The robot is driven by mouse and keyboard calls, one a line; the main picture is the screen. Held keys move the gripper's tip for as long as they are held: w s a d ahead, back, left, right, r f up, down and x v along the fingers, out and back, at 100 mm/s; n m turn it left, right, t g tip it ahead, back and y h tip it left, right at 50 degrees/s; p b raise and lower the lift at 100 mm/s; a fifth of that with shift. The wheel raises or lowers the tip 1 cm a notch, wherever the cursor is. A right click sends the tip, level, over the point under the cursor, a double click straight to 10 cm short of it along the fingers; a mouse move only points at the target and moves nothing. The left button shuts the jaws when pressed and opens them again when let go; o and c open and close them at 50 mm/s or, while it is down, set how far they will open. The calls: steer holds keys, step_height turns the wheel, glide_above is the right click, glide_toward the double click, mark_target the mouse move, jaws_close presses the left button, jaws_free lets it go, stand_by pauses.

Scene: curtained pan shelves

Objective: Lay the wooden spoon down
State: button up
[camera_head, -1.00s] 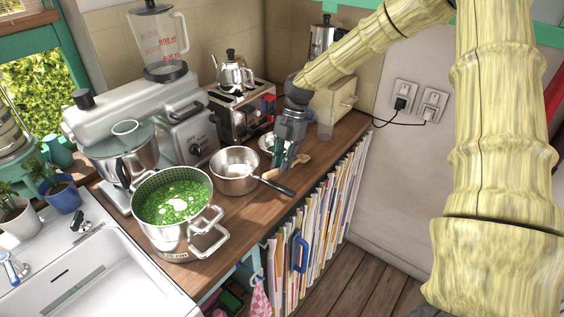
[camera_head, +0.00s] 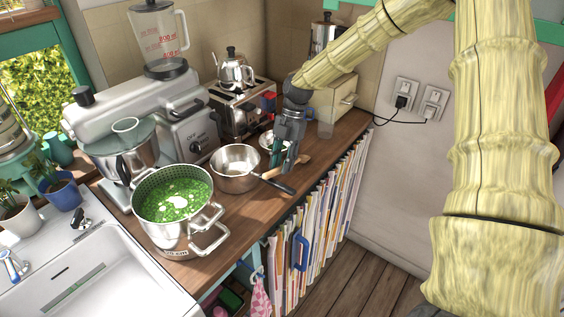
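The wooden spoon (camera_head: 303,159) lies on the wooden counter (camera_head: 333,143), just right of the small saucepan (camera_head: 235,158). Part of it is hidden behind my gripper's fingers. My gripper (camera_head: 282,164) points down over the spoon, with its fingertips close to the counter. A gap shows between its two fingers, and the spoon passes at their tips. Whether a fingertip still touches the spoon is too small to tell.
The saucepan's dark handle (camera_head: 277,186) reaches close in front of my gripper. A small white dish (camera_head: 267,140) and a toaster (camera_head: 237,110) stand behind. A large pot of peas (camera_head: 178,242) stands at the front left.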

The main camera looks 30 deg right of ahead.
steer(key=shift+o, duration=1.2)
steer(key=v, duration=1.2)
steer(key=shift+f, duration=0.1)
